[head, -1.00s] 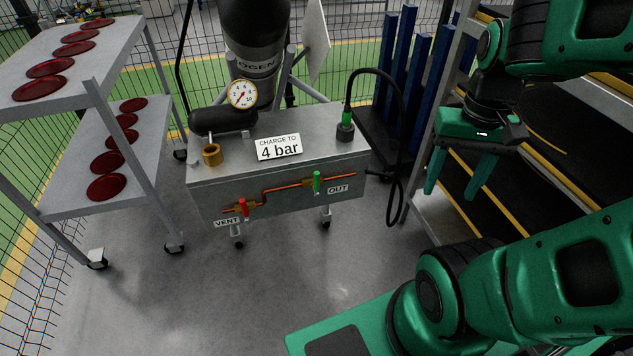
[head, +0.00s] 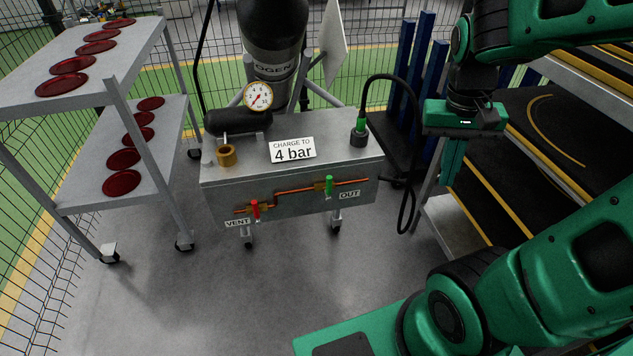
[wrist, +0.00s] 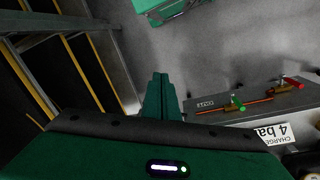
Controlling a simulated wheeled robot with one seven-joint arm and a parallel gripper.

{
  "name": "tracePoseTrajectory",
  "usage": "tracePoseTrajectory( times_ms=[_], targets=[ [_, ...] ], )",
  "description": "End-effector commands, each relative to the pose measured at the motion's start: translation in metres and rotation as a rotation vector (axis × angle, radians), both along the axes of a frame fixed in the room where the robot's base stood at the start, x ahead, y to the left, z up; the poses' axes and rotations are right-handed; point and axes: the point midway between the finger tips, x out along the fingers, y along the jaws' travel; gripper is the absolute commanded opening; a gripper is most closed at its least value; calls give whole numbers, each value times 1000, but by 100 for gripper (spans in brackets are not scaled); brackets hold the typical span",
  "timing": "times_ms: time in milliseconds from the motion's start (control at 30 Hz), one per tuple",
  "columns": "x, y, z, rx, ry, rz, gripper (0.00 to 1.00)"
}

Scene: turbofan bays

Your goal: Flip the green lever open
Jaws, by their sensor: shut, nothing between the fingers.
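The green lever (head: 329,185) stands upright on the copper pipe at the front of the metal cart (head: 225,185), beside the OUT label (head: 349,195). In the wrist view the green lever (wrist: 238,104) is to the right of my fingers. A red lever (head: 255,208) stands near the VENT label (head: 237,223) on the same pipe. My gripper (head: 449,182) is to the right of the cart, apart from the lever. Its fingers are together and empty, and they also show in the wrist view (wrist: 160,80).
The cart top holds a "4 bar" sign (head: 292,150), a gauge (head: 258,96), a brass fitting (head: 227,155) and a black hose (head: 402,95) looping down its right side. A shelf trolley (head: 135,65) stands left. Dark shelving (head: 540,130) is right. Floor in front is clear.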

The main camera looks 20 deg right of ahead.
Motion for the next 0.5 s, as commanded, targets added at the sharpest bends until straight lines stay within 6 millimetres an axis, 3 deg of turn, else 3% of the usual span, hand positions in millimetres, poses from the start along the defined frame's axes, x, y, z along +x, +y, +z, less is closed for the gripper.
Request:
tracePoseTrajectory(
  times_ms=[267,500],
  targets=[
    [71,31,-11,-120,23,23,0],
    [127,76,-25,-233,2,47,0]
  ],
)
